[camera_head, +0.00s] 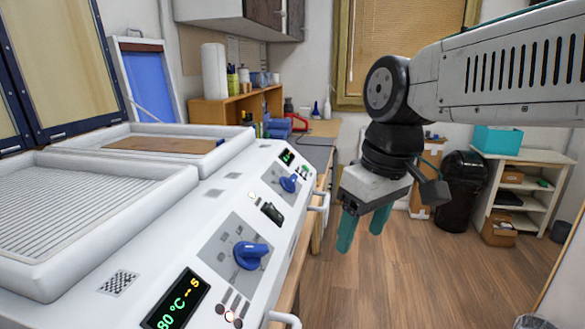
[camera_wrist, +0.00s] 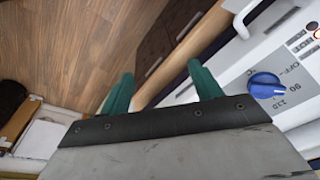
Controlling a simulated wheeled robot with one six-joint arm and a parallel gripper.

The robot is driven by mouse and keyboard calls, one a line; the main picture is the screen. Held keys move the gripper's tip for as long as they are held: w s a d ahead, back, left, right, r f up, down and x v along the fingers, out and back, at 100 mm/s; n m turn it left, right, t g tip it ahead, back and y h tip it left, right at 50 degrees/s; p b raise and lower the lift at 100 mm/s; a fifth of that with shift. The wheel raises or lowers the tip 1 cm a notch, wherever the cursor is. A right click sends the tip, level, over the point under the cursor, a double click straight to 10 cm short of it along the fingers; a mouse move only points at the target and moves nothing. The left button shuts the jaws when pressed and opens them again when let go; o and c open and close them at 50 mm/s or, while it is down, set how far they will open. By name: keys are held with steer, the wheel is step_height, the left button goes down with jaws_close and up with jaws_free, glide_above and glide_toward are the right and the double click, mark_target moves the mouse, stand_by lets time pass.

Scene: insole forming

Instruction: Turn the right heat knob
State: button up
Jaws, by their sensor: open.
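Two blue heat knobs sit on the white machine's sloped front panel. The far knob (camera_head: 289,183), further right in the picture, sits below a small lit display. The near knob (camera_head: 251,254) sits on a grey plate beside a larger display (camera_head: 176,302) reading about 80 °C. My gripper (camera_head: 362,228) points down over the floor, right of the panel and apart from both knobs. Its two green fingers are spread and empty. In the wrist view, my gripper (camera_wrist: 162,85) has one blue knob (camera_wrist: 266,86) off to its right, with OFF, 90 and 110 markings; which knob is unclear.
White handles (camera_head: 319,202) stick out from the machine's front edge, between panel and gripper. A black switch (camera_head: 271,212) lies between the knobs. A black bin (camera_head: 464,190) and a shelf (camera_head: 515,190) stand at the back right. The wooden floor (camera_head: 420,270) below my gripper is clear.

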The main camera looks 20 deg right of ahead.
mark_target(293, 176)
steer(key=w+r+n+y, duration=0.1)
steer(key=w+r+n, duration=0.3)
steer(key=w, duration=0.6)
steer(key=w+r+n+y, duration=0.1)
steer(key=w+r+n, duration=0.3)
steer(key=w, duration=0.6)
steer(key=shift+t+y, duration=0.3)
steer(key=shift+t, duration=0.2)
steer(key=x, duration=0.7)
steer(key=shift+w+a+f, duration=0.1)
steer(key=shift+w+f, duration=0.15)
steer(key=shift+w, duration=0.1)
steer(key=c, duration=1)
